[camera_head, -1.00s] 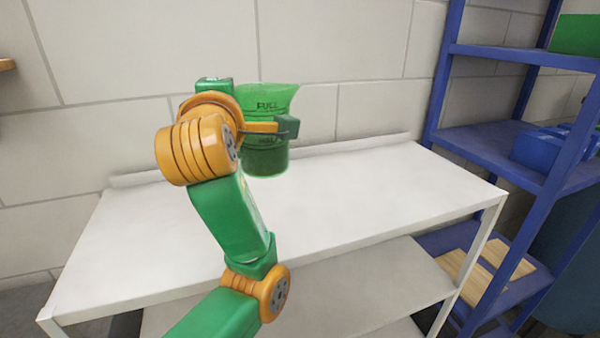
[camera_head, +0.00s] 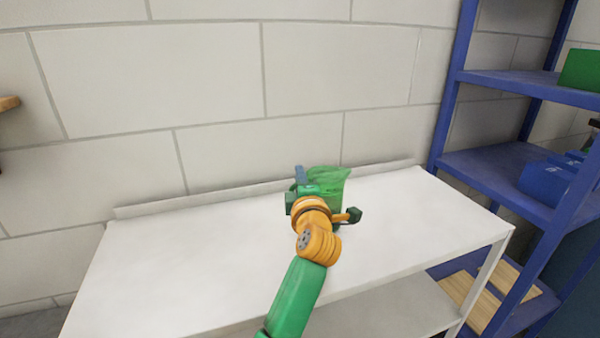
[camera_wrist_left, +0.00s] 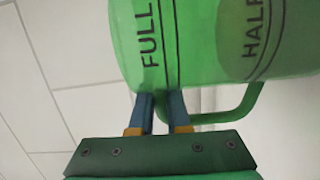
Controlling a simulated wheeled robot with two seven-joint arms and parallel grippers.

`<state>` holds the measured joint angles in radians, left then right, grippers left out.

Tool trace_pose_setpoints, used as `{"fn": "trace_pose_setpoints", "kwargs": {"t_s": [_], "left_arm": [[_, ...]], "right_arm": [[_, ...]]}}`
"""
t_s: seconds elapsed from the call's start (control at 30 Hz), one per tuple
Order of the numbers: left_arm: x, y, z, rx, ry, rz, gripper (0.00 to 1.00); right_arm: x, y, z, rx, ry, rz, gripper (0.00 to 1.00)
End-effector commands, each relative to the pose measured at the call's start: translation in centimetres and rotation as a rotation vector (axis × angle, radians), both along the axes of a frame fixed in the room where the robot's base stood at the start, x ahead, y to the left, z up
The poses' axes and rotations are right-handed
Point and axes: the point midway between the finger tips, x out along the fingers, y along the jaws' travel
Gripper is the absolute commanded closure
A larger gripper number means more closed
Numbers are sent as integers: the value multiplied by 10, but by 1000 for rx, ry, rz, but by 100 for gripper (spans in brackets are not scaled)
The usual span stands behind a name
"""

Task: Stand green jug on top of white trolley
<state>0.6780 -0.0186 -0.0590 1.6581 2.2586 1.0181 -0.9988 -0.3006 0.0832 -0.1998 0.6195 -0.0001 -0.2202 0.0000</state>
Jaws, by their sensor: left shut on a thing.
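The green jug (camera_head: 330,178) shows behind my left wrist, low at the back middle of the white trolley's top (camera_head: 180,250). Its base is hidden by my arm, so I cannot tell whether it touches the top. My left gripper (camera_head: 302,182) is shut on the jug's handle. In the left wrist view the see-through jug (camera_wrist_left: 205,40) fills the upper part, with FULL and HALF marks and a darker lower part. The two fingers (camera_wrist_left: 162,108) meet the handle side. My right gripper is out of view.
A blue shelf rack (camera_head: 500,160) stands close to the trolley's right side, with a green box (camera_head: 580,70) and a blue bin (camera_head: 548,180). A low lip and pale wall (camera_head: 200,80) run along the back. The trolley top is clear left and right.

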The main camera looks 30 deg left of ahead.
Motion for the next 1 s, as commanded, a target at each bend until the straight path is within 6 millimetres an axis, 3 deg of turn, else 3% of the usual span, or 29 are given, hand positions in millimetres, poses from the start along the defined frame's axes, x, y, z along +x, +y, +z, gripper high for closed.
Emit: {"fn": "trace_pose_setpoints", "kwargs": {"t_s": [0.33, 0.37, 0.43, 0.47, 0.8, 1.0], "left_arm": [[0, 0, -5, 0, -4, -1, 100], [0, 0, -5, 0, -1, 0, 77], [0, 0, -5, 0, -1, 0, 58], [0, 0, -5, 0, -1, 0, 56], [-2, -1, -3, 0, -3, 0, 56], [-29, -23, -6, -4, -5, -3, 56]], "right_arm": [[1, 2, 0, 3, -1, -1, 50], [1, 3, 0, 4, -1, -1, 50], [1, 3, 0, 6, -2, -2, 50], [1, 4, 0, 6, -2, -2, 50], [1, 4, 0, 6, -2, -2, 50], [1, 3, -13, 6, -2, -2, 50]]}}
